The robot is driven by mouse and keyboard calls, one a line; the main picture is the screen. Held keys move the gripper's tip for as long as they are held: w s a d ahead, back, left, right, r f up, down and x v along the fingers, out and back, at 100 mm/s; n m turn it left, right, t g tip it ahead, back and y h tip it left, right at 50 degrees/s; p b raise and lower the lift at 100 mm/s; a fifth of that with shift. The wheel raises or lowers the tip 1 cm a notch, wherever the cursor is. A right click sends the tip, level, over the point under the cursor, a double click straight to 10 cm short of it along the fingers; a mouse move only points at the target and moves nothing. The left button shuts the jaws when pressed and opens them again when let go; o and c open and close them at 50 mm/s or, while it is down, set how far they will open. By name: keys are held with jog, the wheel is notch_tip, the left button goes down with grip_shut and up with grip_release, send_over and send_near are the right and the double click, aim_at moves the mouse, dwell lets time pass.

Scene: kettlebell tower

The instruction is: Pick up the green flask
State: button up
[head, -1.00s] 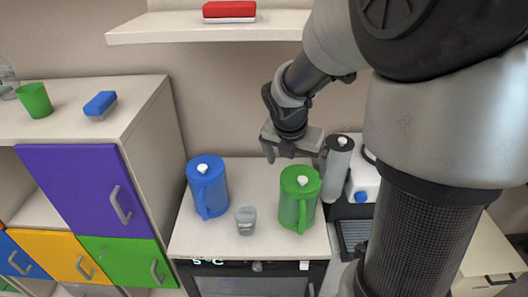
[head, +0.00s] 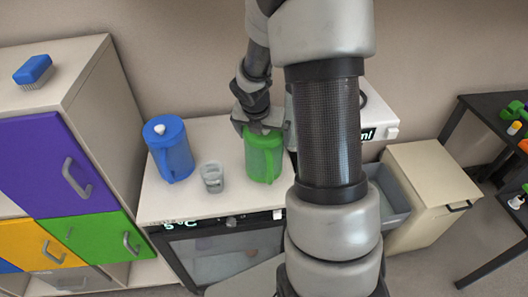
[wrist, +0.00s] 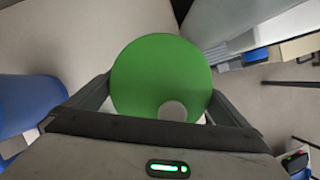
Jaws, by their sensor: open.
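The green flask (head: 263,160) stands upright on the white counter top, right of a small clear cup. My gripper (head: 258,127) is over its top in the head view, pointing down. In the wrist view, the round green lid (wrist: 160,75) with its pale knob lies between the two fingers of my gripper (wrist: 160,100). The fingers are open, one on each side of the lid. I cannot tell if they touch it. My arm hides the area just right of the flask in the head view.
A blue flask (head: 169,150) and the clear cup (head: 212,177) stand left of the green flask. A white appliance (head: 378,112) is behind my arm at right, near a grey basin (head: 388,195). A tall cabinet with coloured doors (head: 62,165) borders the counter at left.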

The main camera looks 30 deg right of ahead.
jog(key=shift+w+d+f, duration=0.1)
jog(key=shift+f, duration=0.2)
jog(key=shift+c, duration=0.4)
jog(key=c, duration=1.4)
jog(key=shift+w+r, duration=0.1)
jog(key=shift+c, duration=1.3)
jog(key=shift+r, duration=0.1)
